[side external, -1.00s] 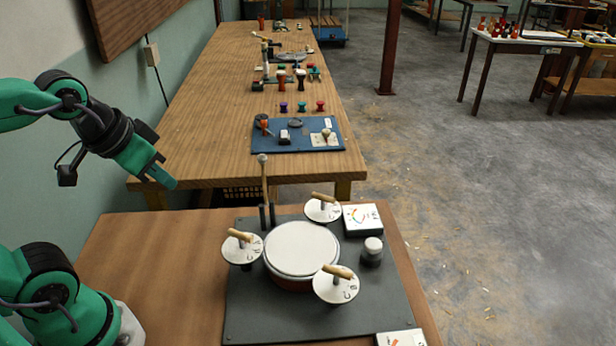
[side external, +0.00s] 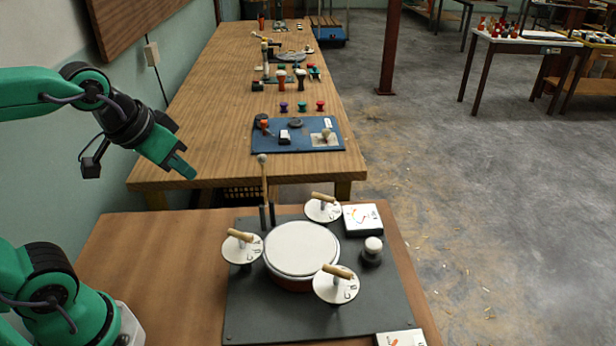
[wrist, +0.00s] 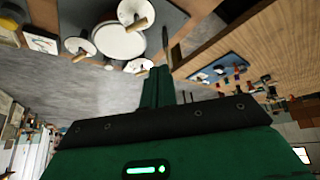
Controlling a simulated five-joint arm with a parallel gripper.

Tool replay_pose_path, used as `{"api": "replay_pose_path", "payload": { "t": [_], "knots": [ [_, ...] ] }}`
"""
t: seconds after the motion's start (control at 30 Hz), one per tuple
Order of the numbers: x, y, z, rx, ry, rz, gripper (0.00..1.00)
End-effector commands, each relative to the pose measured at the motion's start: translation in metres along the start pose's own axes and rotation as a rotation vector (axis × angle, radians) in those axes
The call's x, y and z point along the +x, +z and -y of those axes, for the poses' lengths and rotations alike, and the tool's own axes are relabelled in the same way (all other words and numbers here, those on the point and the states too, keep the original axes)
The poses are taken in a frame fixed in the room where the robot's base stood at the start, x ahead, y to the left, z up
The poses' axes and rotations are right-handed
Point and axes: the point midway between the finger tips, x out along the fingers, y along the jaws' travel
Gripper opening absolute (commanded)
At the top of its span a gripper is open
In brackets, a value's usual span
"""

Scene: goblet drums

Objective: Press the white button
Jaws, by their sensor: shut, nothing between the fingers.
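A white-topped button (side external: 372,244) on a dark base stands on the right part of the grey board (side external: 250,318), right of the white drum (side external: 301,247). The drum also shows upside down in the wrist view (wrist: 120,42); I cannot make out the button there for sure. My gripper (side external: 187,171) is shut and empty. It is up in the air at the upper left, well apart from the button, pointing down and right. Its green fingers (wrist: 157,74) lie together in the wrist view.
Round white plates with wooden handles (side external: 242,247) surround the drum. An upright lever (side external: 264,188) stands behind it. A white box with a gauge (side external: 363,219) is behind the button. A long wooden table (side external: 200,140) with a blue board (side external: 270,143) stands beyond.

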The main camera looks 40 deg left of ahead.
Motion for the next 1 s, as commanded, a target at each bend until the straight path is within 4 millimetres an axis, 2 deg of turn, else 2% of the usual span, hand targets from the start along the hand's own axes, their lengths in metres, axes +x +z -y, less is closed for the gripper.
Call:
{"api": "replay_pose_path", "payload": {
  "t": [0.5,1.0],
  "knots": [
    [0.049,-0.08,-0.053,-0.086,0.084,-0.069,0.0],
    [0.114,-0.134,-0.127,-0.177,0.188,-0.12,0.0]
  ]
}}
